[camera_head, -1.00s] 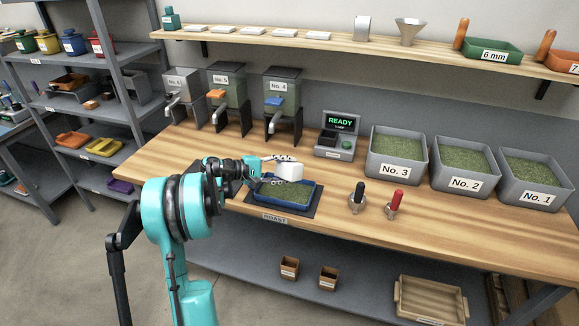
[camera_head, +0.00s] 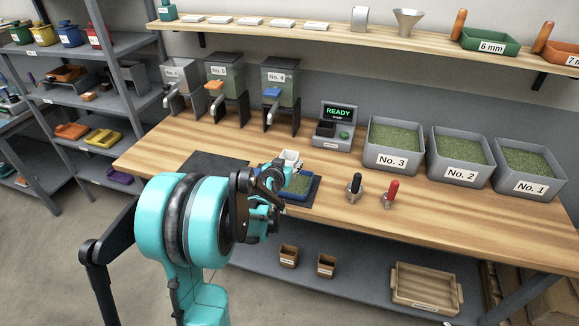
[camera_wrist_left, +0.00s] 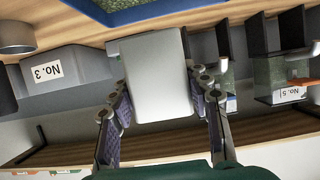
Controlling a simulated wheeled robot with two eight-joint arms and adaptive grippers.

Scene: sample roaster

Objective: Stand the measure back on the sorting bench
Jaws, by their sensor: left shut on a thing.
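The measure (camera_head: 290,157) is a small pale cup, held above the far edge of the blue tray of green beans (camera_head: 314,186) on the wooden bench. In the left wrist view the measure (camera_wrist_left: 158,60) is a plain light-grey block shape between the two fingers. My left gripper (camera_head: 279,170) is shut on it; in the wrist view the gripper (camera_wrist_left: 160,90) has a finger on each side. My arm hides part of the tray and gripper. I cannot tell what is inside the measure. My right gripper is not in view.
A dark mat (camera_head: 205,163) lies bare left of the tray. Dispensers (camera_head: 280,85) and a READY scale (camera_head: 336,125) stand behind. Bins No. 3 (camera_head: 393,160), No. 2 and No. 1 are at the right. Two handled tools (camera_head: 354,188) stand right of the tray. Bare wood lies around them.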

